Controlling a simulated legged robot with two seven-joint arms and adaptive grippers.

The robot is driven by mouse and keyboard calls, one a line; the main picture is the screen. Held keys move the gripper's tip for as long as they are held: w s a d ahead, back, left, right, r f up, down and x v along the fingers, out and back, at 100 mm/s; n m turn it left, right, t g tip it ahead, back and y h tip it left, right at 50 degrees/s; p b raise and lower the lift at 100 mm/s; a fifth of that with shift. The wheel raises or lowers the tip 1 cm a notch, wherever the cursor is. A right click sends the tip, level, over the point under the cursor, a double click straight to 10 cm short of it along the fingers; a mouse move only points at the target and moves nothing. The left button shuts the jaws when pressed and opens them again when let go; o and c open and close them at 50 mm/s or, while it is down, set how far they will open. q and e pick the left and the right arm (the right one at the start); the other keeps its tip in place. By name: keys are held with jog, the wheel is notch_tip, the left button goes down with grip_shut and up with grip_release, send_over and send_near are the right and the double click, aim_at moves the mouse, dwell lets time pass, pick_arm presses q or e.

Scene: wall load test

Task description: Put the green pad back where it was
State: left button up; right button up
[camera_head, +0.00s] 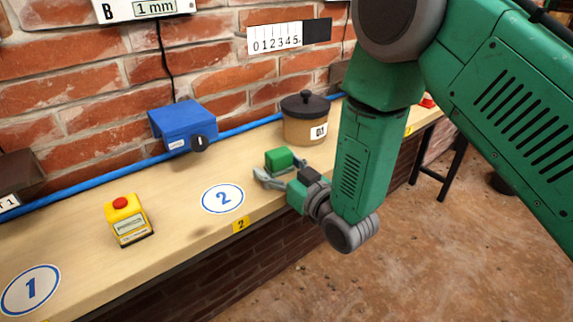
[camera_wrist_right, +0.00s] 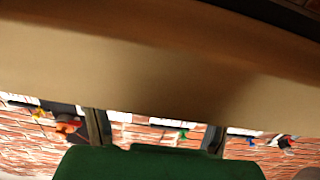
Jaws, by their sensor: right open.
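The green pad (camera_head: 279,159) is a small green block at the bench, near the lidded pot. My right gripper (camera_head: 278,172) reaches in from the right, low over the bench. Its grey fingers are open, one on each side of the pad's near part; whether they touch it I cannot tell. My left gripper is not in view.
The wooden bench (camera_head: 175,215) carries round markers 1 (camera_head: 30,290) and 2 (camera_head: 222,198). A yellow box with a red button (camera_head: 128,220), a blue box (camera_head: 183,126) and a brown lidded pot (camera_head: 304,120) stand on it. A blue pipe runs along the brick wall.

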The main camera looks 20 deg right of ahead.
aim_at(287, 166)
jog(key=shift+a, duration=0.7)
jog(key=shift+d+r, duration=0.15)
jog(key=shift+d, duration=0.05)
jog(key=s+d, duration=0.4)
jog(key=shift+s+d+f, duration=0.25)
jog(key=shift+s+d, duration=0.05)
jog(key=s, duration=0.6)
jog(key=s+d+f+m+g+h, duration=0.15)
jog(key=s+f+g, duration=0.25)
jog(key=f, duration=0.4)
jog(key=s+d+f+g+h, duration=0.2)
jog(key=s+d+f+g, duration=0.15)
jog(key=f, duration=0.55)
pick_arm(q)
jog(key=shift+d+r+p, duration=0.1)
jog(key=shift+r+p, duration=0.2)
jog(key=shift+p, duration=0.05)
pick_arm(e)
jog(key=s+d+f+m+g+h, duration=0.1)
jog(key=s+f+g, duration=0.3)
jog(key=s, duration=0.5)
jog(key=s+d+f+m+g+h, duration=0.1)
jog(key=s+f+g, duration=0.3)
jog(key=s, duration=0.5)
jog(key=shift+s+d+f+g+h, duration=0.25)
jog(key=shift+d+f+g+h, duration=0.25)
jog(key=shift+d, duration=0.3)
